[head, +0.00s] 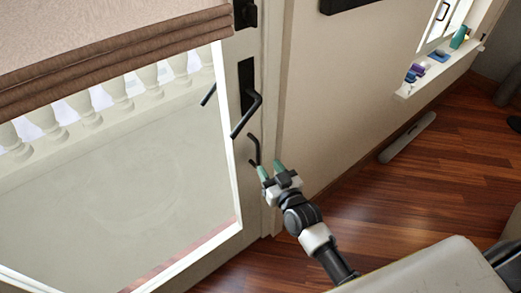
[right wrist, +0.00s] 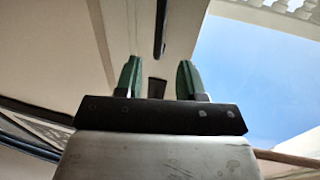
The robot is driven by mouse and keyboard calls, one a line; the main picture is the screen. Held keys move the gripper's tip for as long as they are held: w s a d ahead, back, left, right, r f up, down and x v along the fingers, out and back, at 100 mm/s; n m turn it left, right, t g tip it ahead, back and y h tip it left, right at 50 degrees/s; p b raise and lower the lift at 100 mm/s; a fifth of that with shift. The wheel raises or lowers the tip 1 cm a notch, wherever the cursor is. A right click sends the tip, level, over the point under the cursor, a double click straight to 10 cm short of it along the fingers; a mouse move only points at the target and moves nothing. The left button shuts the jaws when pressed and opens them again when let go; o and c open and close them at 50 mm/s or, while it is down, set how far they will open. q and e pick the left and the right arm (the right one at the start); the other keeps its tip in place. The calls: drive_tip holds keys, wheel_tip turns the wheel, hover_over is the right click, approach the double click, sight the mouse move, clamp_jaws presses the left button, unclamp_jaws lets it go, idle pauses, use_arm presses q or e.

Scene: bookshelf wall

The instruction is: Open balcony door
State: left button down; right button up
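The balcony door (head: 228,110) is a pale framed glass door at the left of the head view, with a balustrade behind the glass. It looks closed against its frame. A black lever handle (head: 246,115) sits on its right stile, and a smaller black lever (head: 254,150) is below it. My right gripper (head: 270,170) has green fingertips and is just below the smaller lever; I cannot tell if they touch. In the right wrist view its fingers (right wrist: 158,80) stand apart with nothing visibly gripped. A dark bar (right wrist: 160,30) shows beyond them. My left gripper is out of view.
A brown blind (head: 110,60) covers the upper glass. A pale wall (head: 340,85) runs right of the door. A windowsill (head: 440,72) with small items is at upper right. A pale bar (head: 407,138) lies on the wooden floor (head: 380,205), which is otherwise mostly clear.

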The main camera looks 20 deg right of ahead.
sight(258, 152)
drive_tip(key=w, duration=0.5)
drive_tip(key=w+a, duration=0.1)
drive_tip(key=w, duration=0.2)
drive_tip(key=shift+w+a+f, duration=0.1)
drive_tip(key=shift+w, duration=0.05)
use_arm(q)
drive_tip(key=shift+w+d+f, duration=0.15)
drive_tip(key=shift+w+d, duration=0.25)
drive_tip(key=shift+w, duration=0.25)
use_arm(e)
drive_tip(key=c, duration=0.7)
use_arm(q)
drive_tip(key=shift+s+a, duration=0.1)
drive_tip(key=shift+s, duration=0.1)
use_arm(e)
clamp_jaws()
